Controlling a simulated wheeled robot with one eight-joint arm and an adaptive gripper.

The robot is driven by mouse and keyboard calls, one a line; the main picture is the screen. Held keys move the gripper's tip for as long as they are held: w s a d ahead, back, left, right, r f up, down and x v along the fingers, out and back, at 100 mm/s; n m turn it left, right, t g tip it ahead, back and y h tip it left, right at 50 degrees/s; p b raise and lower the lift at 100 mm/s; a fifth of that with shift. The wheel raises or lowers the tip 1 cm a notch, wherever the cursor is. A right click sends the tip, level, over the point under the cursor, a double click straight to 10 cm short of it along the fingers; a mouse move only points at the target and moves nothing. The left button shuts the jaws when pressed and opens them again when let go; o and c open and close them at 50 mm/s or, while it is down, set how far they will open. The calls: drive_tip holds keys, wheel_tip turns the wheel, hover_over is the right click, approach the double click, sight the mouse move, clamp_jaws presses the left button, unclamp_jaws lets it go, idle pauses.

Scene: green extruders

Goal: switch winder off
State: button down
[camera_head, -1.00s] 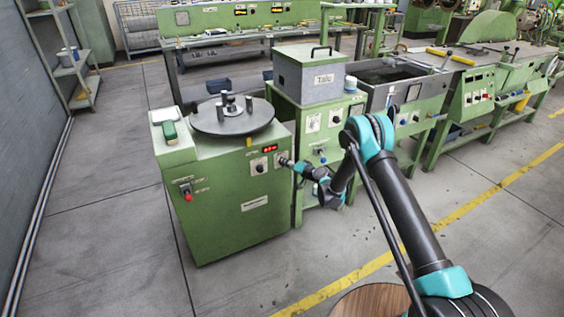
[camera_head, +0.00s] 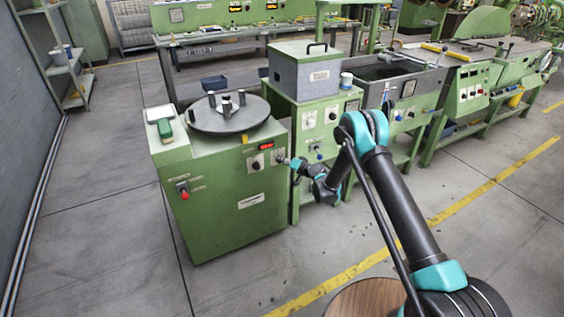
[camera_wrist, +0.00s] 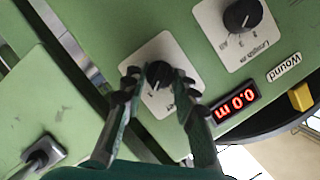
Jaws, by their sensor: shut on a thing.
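The winder (camera_head: 215,205) is a green cabinet with a round grey disc (camera_head: 201,121) and upright pegs on top. Its front has a lit red display (camera_head: 266,146), a left dial (camera_head: 256,163) and a right knob mostly behind my gripper (camera_head: 286,161). In the wrist view, my gripper (camera_wrist: 158,84) has its fingers on either side of the black knob (camera_wrist: 158,71) on a white plate, and is shut on it. The length dial (camera_wrist: 241,14) sits apart, and the display (camera_wrist: 235,102) reads 0.0 m. A red button (camera_head: 184,194) is on the winder's left front.
A green-and-white object (camera_head: 164,128) lies on the winder's top left. A green cabinet with a grey box (camera_head: 305,72) stands close on the right, beside my arm. A yellow part (camera_wrist: 300,96) sits near the display. The floor in front is clear.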

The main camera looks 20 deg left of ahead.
drive_tip(key=n+h, duration=0.1)
drive_tip(key=n, duration=0.1)
drive_tip(key=n+t, duration=0.1)
drive_tip(key=n, duration=0.1)
drive_tip(key=shift+s+a+r+t+h, duration=0.1)
drive_tip(key=shift+s+t+h, duration=0.1)
drive_tip(key=shift+t+h, duration=0.15)
drive_tip(key=n+t+h, duration=0.1)
drive_tip(key=n, duration=0.1)
drive_tip(key=n+t, duration=0.1)
drive_tip(key=n, duration=0.1)
drive_tip(key=shift+s+a+h, duration=0.15)
drive_tip(key=shift+h, duration=0.2)
idle(0.5)
drive_tip(key=c, duration=1.2)
unclamp_jaws()
drive_tip(key=shift+s, duration=0.1)
drive_tip(key=shift+v, duration=3.65)
